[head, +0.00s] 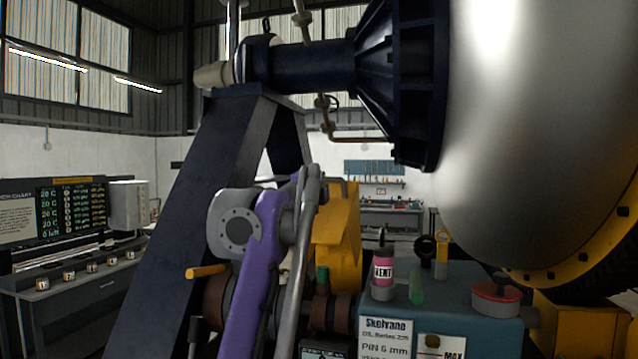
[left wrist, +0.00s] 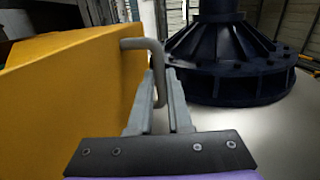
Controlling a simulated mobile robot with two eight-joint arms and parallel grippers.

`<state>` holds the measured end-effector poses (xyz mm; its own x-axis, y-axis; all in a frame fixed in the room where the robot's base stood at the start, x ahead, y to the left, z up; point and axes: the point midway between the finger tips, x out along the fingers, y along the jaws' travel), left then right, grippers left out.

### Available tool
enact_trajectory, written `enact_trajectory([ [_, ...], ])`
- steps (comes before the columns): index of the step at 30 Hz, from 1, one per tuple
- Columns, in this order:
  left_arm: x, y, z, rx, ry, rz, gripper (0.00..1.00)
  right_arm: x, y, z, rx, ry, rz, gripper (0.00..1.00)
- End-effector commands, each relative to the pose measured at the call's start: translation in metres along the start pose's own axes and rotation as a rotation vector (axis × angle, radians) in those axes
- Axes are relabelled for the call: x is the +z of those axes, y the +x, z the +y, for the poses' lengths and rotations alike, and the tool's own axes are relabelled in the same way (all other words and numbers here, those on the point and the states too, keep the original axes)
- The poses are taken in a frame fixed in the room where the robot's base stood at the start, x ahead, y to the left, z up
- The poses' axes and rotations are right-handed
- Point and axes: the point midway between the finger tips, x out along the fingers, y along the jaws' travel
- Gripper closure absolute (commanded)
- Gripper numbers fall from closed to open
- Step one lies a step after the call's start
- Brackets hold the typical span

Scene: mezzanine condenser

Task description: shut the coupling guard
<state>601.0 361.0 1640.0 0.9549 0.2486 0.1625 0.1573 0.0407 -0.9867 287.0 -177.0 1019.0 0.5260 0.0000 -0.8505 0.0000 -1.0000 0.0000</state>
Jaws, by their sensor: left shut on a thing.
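The coupling guard (head: 338,232) is a yellow cover standing raised behind my purple left arm in the head view. Dark red-brown round coupling parts (head: 342,312) show below it, uncovered. In the left wrist view the guard's yellow panel (left wrist: 75,90) fills the left side, with a bent grey bar handle (left wrist: 143,43) at its right edge. My left gripper (left wrist: 160,76) is shut on this handle, one finger on each side of the bar. In the head view my left fingers are hidden behind the arm. My right gripper is not in view.
A blue-grey unit (head: 456,290) with a pink vent pot (head: 382,270) and a red-rimmed round cap (head: 497,294) stands at the lower right. A dark slanted support leg (head: 195,200) rises on the left. A big steel vessel (head: 540,130) overhangs the right.

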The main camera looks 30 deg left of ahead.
Motion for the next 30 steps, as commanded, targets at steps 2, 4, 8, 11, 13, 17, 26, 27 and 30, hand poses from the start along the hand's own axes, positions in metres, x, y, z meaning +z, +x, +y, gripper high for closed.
enact_trajectory([
  [2,0.0,0.0,0.0,-0.001,0.0,0.0,1.0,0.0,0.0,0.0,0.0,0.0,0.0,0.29],
  [4,0.0,0.0,0.0,-0.001,0.0,0.0,1.0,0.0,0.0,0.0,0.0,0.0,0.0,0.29],
  [8,0.0,0.0,0.0,-0.001,0.0,0.0,1.0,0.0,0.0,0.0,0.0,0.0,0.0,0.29],
  [11,0.0,0.0,0.0,-0.001,0.0,0.0,1.0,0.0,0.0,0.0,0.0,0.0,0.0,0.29],
  [13,0.0,0.0,0.0,-0.001,0.0,0.0,1.0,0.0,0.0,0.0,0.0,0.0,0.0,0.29],
  [17,0.0,0.0,0.0,-0.001,0.0,0.0,1.0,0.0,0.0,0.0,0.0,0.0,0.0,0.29],
  [26,0.0,-0.002,0.002,-0.008,0.001,0.001,1.0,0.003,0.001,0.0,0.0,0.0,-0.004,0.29],
  [27,0.0,-0.003,0.004,-0.013,0.002,0.001,1.0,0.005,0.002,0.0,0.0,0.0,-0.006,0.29],
  [30,0.0,-0.008,0.009,-0.031,0.001,0.001,1.0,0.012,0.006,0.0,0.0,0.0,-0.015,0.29],
])
